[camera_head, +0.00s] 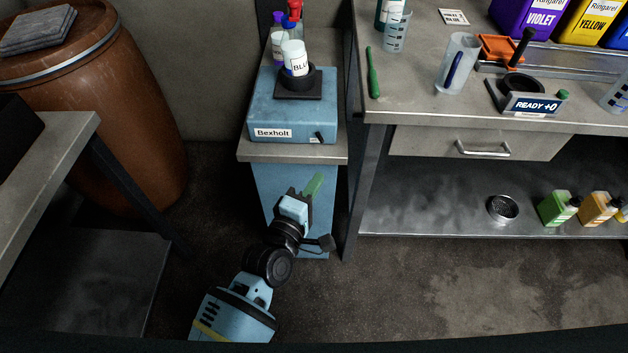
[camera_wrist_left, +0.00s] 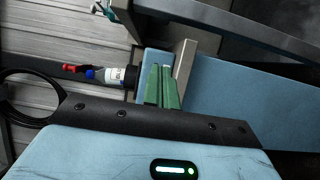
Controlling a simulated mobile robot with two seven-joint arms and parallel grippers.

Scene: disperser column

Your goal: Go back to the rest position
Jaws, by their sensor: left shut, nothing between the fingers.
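My left gripper (camera_head: 316,181) is in front of the blue cabinet under the Bexholt machine (camera_head: 290,112). Its green fingers are together and hold nothing. In the left wrist view the shut fingers (camera_wrist_left: 163,72) show side by side, with blue panels behind them. A white bottle marked BLU (camera_head: 294,58) stands in a black holder on top of the machine, apart from the gripper. It also shows sideways in the left wrist view (camera_wrist_left: 115,74). My right gripper is not in view.
A workbench (camera_head: 425,110) stands to the right, with a beaker (camera_head: 457,62), a READY +0 device (camera_head: 530,104) and paint containers on it. A brown barrel (camera_head: 120,110) and a grey table (camera_head: 50,160) stand to the left. Open floor (camera_head: 400,290) lies at the lower right.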

